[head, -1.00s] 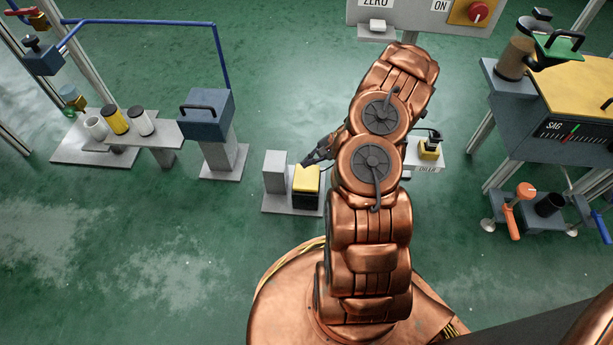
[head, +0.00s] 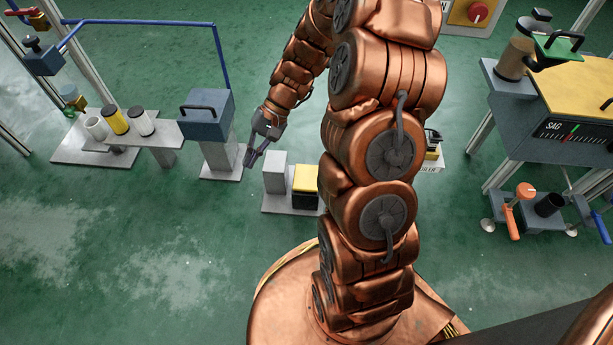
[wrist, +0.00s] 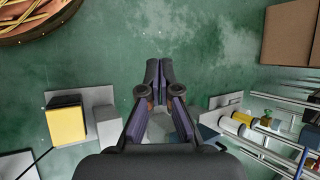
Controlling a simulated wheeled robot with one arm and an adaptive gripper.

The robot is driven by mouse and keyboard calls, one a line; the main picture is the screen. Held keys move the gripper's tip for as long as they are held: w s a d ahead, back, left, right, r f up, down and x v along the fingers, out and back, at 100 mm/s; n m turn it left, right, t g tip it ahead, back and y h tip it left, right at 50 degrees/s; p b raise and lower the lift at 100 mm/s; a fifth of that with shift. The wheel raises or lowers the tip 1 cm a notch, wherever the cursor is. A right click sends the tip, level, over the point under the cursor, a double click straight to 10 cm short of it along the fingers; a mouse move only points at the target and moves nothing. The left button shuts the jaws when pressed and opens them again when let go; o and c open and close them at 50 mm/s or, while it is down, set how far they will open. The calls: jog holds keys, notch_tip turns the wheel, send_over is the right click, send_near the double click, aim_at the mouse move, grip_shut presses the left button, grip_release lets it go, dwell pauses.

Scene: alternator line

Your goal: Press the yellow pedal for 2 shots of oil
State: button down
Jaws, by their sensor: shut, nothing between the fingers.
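The yellow pedal (head: 305,178) sits on a black block on a grey floor plate, next to a plain grey block (head: 274,177). My arm partly covers its right side in the head view. It also shows in the wrist view (wrist: 66,125), at the left. My gripper (head: 251,160) is to the left of the pedal and the grey block, apart from both. Its fingers point down and are shut with nothing between them. In the wrist view the gripper (wrist: 159,68) is over bare green floor. The pedal shows no contact with anything of mine.
A blue-grey box with a handle (head: 206,113) stands on a grey post just left of my gripper. A shelf holds several small cylinders (head: 116,120) farther left. A bench with a yellow top (head: 585,80) stands at the right. The floor at the front left is clear.

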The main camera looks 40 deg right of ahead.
jog(key=s+r+n+g+h, duration=0.1)
jog(key=s+r, duration=0.3)
jog(key=s, duration=0.5)
jog(key=s+r+n+h, duration=0.3)
jog(key=s+r+h, duration=0.1)
jog(key=s, duration=0.4)
jog(key=s+a+r+n+g+h, duration=0.1)
jog(key=s+r+n+h, duration=0.1)
jog(key=s, duration=0.7)
notch_tip(320, 180, up, 2)
jog(key=shift+s+r+g+h, duration=0.1)
jog(key=shift+s+g+h, duration=0.25)
jog(key=shift+h, duration=0.25)
jog(key=shift+a, duration=0.15)
